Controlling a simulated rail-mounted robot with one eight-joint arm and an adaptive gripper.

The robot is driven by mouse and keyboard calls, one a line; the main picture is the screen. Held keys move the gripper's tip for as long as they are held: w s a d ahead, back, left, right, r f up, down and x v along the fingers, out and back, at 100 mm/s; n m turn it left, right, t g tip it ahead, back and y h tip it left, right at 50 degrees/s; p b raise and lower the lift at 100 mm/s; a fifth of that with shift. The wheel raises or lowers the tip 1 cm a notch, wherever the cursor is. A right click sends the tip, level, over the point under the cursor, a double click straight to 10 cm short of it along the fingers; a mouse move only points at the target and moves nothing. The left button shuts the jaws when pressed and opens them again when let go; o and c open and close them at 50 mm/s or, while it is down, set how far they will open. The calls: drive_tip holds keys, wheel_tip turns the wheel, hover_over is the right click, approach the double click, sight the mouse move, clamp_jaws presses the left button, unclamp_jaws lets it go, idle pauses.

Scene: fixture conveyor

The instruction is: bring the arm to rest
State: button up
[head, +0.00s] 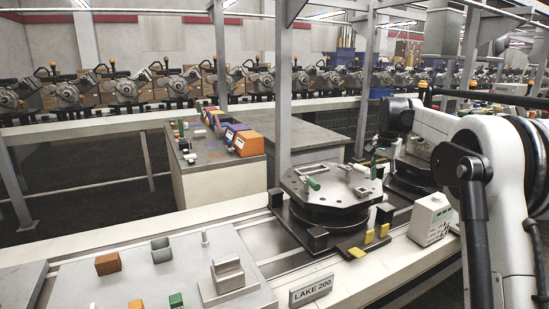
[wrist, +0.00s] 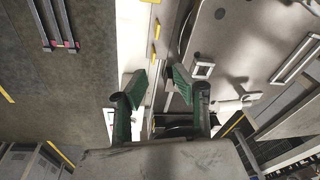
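My gripper (wrist: 158,80) shows in the wrist view with its two green-padded fingers spread apart and nothing between them. Beneath it are a pale conveyor edge and part of a round-cornered grey plate. In the head view my white arm comes in from the right and reaches back to a dark wrist (head: 400,116). The gripper is small there, beyond the grey octagonal fixture plate (head: 350,197), and its fingers are hard to make out.
A white control box (head: 430,219) stands right of the plate. Yellow blocks (head: 357,252) sit at its front. A grey board (head: 120,285) with several small blocks lies front left. A side table (head: 190,165) holds coloured bins (head: 248,143). A steel post (head: 283,110) rises behind the conveyor.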

drive_tip(key=s+a+r+n+t, duration=0.1)
drive_tip(key=s+a+r, duration=0.2)
drive_tip(key=s, duration=0.5)
drive_tip(key=s+a+r+n+t, duration=0.15)
drive_tip(key=s+a, duration=0.25)
drive_tip(key=s, duration=0.4)
drive_tip(key=s+a+r+n, duration=0.2)
drive_tip(key=s+a+r, duration=0.15)
drive_tip(key=s, duration=0.45)
drive_tip(key=s+a+f+n+t, duration=0.1)
drive_tip(key=s+f, duration=0.5)
drive_tip(key=s, duration=0.6)
drive_tip(key=s+a+f+n+t, duration=0.1)
drive_tip(key=s+a+f+n, duration=0.2)
drive_tip(key=s, duration=1)
wheel_tip(320, 180, down, 4)
drive_tip(key=shift+a+r+t, duration=0.1)
drive_tip(key=shift+a+t, duration=0.25)
drive_tip(key=shift+a, duration=0.3)
